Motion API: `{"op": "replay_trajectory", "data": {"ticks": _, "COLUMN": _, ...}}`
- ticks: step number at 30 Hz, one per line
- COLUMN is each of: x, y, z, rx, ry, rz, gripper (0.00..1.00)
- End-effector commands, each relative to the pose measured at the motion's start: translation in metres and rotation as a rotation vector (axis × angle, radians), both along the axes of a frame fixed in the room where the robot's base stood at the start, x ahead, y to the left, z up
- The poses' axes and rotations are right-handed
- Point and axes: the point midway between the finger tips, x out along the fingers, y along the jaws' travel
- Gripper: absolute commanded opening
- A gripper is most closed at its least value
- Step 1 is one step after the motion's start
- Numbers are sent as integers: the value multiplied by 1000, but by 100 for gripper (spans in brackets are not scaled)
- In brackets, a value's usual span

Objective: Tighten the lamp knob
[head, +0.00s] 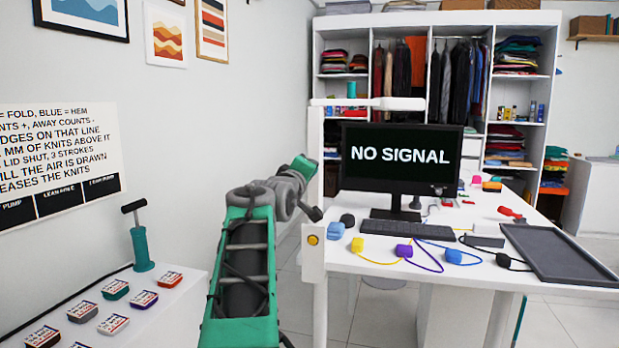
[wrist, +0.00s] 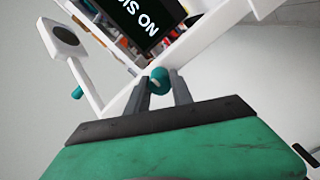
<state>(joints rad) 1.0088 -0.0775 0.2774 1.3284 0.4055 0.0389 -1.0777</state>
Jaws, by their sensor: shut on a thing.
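A white lamp stand (head: 315,190) rises at the left edge of the desk, with a horizontal arm (head: 375,103) at its top. In the wrist view the white lamp (wrist: 90,85) has a head with a dark round face (wrist: 65,34). My gripper (wrist: 160,84) is shut on a teal lamp knob (wrist: 159,75), which sits between its two grey fingertips against the white bar. A second teal knob (wrist: 77,92) shows on the lamp farther left. In the head view my green hand (head: 304,167) is beside the stand; its fingers and the held knob are not clear there.
The desk (head: 450,280) carries a monitor (head: 400,155), a keyboard (head: 405,230), a dark tray (head: 560,253), and coloured blocks with cords. A bench at left holds a teal pump (head: 141,248) and several small packs. An open wardrobe (head: 430,90) stands behind.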

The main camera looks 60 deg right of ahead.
Motion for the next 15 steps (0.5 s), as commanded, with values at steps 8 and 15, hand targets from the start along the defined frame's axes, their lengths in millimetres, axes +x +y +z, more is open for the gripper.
{"op": "replay_trajectory", "data": {"ticks": 8, "x": 0, "y": 0, "z": -3, "rx": 45, "ry": -291, "rz": 0, "gripper": 0}}
{"op": "replay_trajectory", "data": {"ticks": 15, "x": 0, "y": -1, "z": -3, "rx": 87, "ry": -559, "rz": 1, "gripper": 0}}
